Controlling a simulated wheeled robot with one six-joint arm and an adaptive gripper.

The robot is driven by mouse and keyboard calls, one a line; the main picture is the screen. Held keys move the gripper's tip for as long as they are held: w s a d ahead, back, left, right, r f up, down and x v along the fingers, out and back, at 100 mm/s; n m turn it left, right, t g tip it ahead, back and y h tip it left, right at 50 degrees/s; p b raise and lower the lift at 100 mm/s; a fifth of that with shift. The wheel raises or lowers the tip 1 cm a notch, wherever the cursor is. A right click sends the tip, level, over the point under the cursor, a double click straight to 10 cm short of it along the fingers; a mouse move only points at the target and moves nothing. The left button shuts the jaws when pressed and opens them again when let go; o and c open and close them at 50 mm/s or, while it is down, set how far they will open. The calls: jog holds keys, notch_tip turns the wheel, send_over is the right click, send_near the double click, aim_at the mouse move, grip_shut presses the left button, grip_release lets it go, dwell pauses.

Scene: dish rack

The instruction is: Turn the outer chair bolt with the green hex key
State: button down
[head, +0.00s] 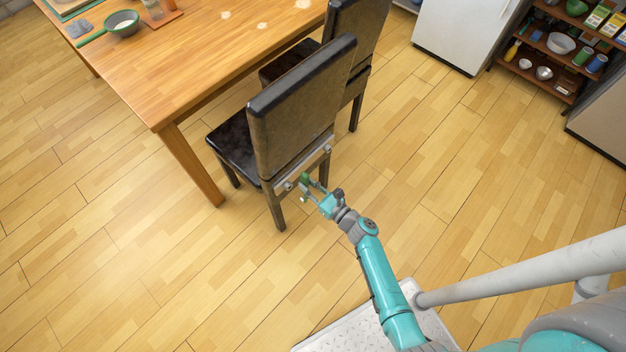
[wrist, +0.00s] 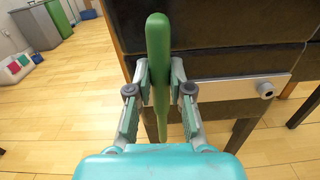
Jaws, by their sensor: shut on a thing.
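The green hex key (head: 305,178) is held in my gripper (head: 311,188) just behind the near chair's back. In the wrist view the green hex key (wrist: 158,50) stands upright between the two fingers of my gripper (wrist: 160,88), which are shut on it. A pale metal bar (wrist: 225,92) crosses the lower chair back. One bolt (wrist: 265,88) sticks out at its right end. In the head view a left bolt (head: 289,186) and a right bolt (head: 327,149) show; the key is close to the left one. Whether the key's tip touches a bolt is hidden.
The near chair (head: 290,120) stands at the wooden table (head: 185,70), with a second chair (head: 362,30) beyond it. A white fridge (head: 463,30) and a shelf unit (head: 560,50) stand at the back right. The floor around my arm is clear.

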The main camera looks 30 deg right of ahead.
jog(key=shift+a+r, duration=0.2)
jog(key=shift+a, duration=0.05)
jog(key=shift+x, duration=3.35)
jog(key=c, duration=1)
grip_release()
jog(key=c, duration=0.4)
